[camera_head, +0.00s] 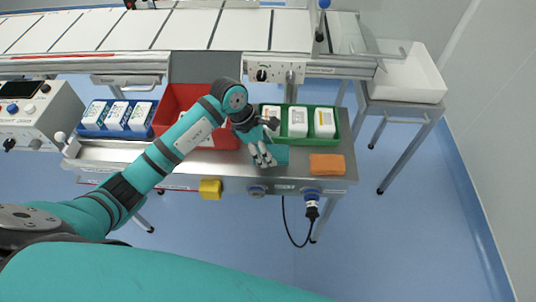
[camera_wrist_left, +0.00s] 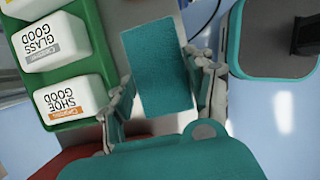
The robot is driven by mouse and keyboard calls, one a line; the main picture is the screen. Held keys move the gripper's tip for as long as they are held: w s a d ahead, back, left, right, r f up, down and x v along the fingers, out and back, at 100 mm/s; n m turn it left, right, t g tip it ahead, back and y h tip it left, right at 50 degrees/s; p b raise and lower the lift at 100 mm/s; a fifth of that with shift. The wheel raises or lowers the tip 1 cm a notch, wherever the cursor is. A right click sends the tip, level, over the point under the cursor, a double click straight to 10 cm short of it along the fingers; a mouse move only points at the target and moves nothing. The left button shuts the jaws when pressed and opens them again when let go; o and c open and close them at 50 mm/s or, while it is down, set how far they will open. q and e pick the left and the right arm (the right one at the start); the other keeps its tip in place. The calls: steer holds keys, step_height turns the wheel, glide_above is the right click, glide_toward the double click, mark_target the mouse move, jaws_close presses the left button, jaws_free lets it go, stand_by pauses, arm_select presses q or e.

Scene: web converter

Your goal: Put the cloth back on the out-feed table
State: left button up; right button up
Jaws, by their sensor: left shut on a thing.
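A teal cloth (camera_head: 280,153) is in my left gripper (camera_head: 264,158), over the front of the steel table (camera_head: 347,165), just in front of the green bin. In the left wrist view the cloth (camera_wrist_left: 160,65) is a flat rectangle between the two fingers of the left gripper (camera_wrist_left: 165,92), which is shut on it. Whether the cloth touches the table top cannot be told. An orange cloth (camera_head: 327,164) lies flat on the table's right front corner. My right gripper is not in view.
A green bin (camera_head: 338,125) with white packs, a red bin (camera_head: 180,97) and a blue bin (camera_head: 92,131) stand along the table. A white conveyor (camera_head: 180,30) runs behind.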

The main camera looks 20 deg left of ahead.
arm_select(q)
steer(key=shift+d+f, duration=0.15)
steer(key=shift+f, duration=1.7)
steer(key=o, duration=1.1)
steer(key=shift+r+p, duration=0.25)
steer(key=shift+p, duration=0.05)
steer(key=v, duration=1.1)
steer(key=shift+a+r+b, duration=0.25)
steer(key=shift+r+b, duration=0.05)
steer(key=shift+b, duration=0.05)
